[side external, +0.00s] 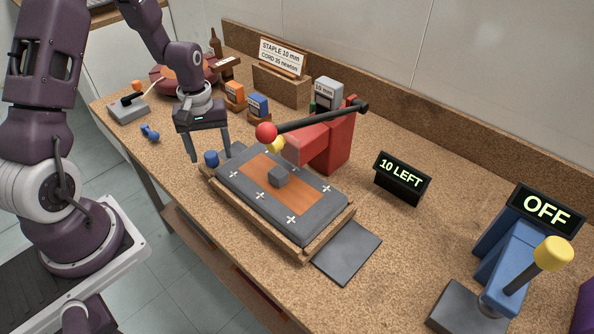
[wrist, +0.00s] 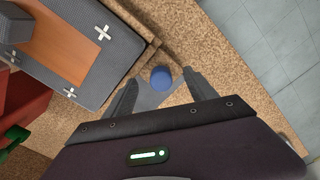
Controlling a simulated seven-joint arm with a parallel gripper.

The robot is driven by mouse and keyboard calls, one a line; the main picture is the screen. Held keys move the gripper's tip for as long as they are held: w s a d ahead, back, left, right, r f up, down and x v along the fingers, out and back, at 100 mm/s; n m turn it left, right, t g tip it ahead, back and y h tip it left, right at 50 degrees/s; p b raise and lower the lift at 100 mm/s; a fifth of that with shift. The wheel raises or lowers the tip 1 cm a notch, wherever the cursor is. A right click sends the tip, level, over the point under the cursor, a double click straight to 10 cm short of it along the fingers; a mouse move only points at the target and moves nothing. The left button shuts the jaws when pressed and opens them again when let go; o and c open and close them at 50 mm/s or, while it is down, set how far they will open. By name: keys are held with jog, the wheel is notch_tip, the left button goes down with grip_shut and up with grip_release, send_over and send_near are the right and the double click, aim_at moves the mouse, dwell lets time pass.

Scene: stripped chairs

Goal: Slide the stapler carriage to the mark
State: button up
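A red stapler (side external: 330,150) with a black lever (side external: 325,115) and a red ball end (side external: 266,132) stands behind a dark grey padded panel (side external: 320,218). The panel has an orange-brown centre (side external: 253,166), a grey block (side external: 278,176) on it, and white crosses (side external: 291,219). Finger height is unclear.
A "10 LEFT" sign (side external: 403,177) stands right of the stapler. A blue switch with a yellow-topped lever (side external: 553,253) and an "OFF" sign (side external: 545,206) stand at far right. A grey plate (side external: 347,252) lies right of the panel.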

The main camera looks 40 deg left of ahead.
jog(key=shift+r, duration=3)
jog(key=shift+d+r, duration=0.15)
jog(key=shift+r, duration=0.2)
jog(key=s+d+r+m+t, duration=0.1)
jog(key=d+r+m+t, duration=0.15)
jog(key=d+r, duration=0.4)
jog(key=s+d+r+m+t, duration=0.1)
jog(key=s+d+r+m, duration=0.3)
jog(key=s+r, duration=0.2)
jog(key=s+d+r+m+t, duration=0.2)
jog(key=s+d+r+m, duration=0.2)
jog(key=s, duration=0.5)
notch_tip(320, 180, up, 2)
jog(key=shift+s+d+r, duration=0.15)
jog(key=shift+s+d, duration=0.05)
jog(key=shift+d, duration=0.45)
